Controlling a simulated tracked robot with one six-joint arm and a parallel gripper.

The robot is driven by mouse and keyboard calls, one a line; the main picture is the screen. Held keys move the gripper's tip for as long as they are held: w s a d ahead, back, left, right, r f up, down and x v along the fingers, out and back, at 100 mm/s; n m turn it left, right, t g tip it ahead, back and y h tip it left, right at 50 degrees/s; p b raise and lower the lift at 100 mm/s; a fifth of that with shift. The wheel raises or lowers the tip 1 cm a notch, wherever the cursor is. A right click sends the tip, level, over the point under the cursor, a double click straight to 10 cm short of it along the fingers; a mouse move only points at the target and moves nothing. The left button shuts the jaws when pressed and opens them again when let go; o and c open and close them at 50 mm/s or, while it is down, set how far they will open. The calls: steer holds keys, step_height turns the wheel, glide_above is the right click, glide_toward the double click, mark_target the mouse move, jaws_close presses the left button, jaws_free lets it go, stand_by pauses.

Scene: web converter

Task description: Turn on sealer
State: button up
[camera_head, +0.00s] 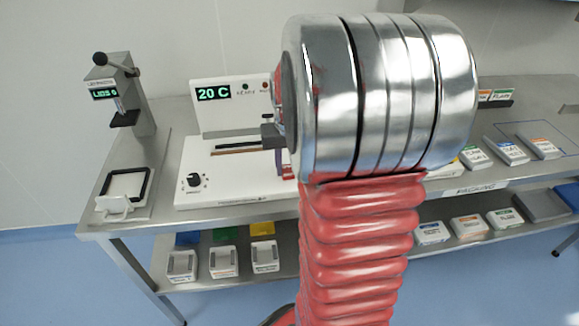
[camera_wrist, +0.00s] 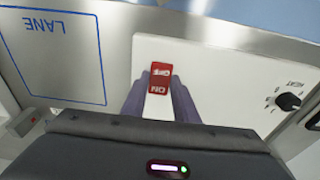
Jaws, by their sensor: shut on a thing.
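The white sealer (camera_head: 222,186) stands on the steel bench, its green display (camera_head: 214,93) reading 20 C. A knob (camera_head: 193,181) sits at its front left; the knob also shows in the wrist view (camera_wrist: 289,101), marked HEAT. In the wrist view a red rocker switch (camera_wrist: 159,79) marked OFF and ON lies on the sealer's white top. My gripper (camera_wrist: 161,84) has its two purple fingers on either side of this switch, shut on it.
A lever press (camera_head: 125,90) stands at the bench's left, with a black-framed pad (camera_head: 124,187) in front. Small boxes (camera_head: 508,151) lie at the right. A lower shelf (camera_head: 215,277) holds more boxes. A blue LANE outline (camera_wrist: 52,56) marks the bench beside the sealer.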

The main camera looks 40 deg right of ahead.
mark_target(287, 167)
steer(key=shift+w+d+f+g+y, duration=0.1)
steer(key=shift+d+g+y, duration=0.15)
steer(key=shift+g, duration=0.2)
steer(key=shift+w+d+g+y, duration=0.1)
steer(key=shift+g+y, duration=0.25)
steer(key=shift+g, duration=0.1)
steer(key=o, duration=1.1)
steer(key=shift+c, duration=0.2)
steer(key=shift+w, duration=0.1)
step_height(287, 167, up, 14)
steer(key=shift+w+d, duration=0.25)
steer(key=shift+w, duration=0.15)
steer(key=shift+f, duration=0.15)
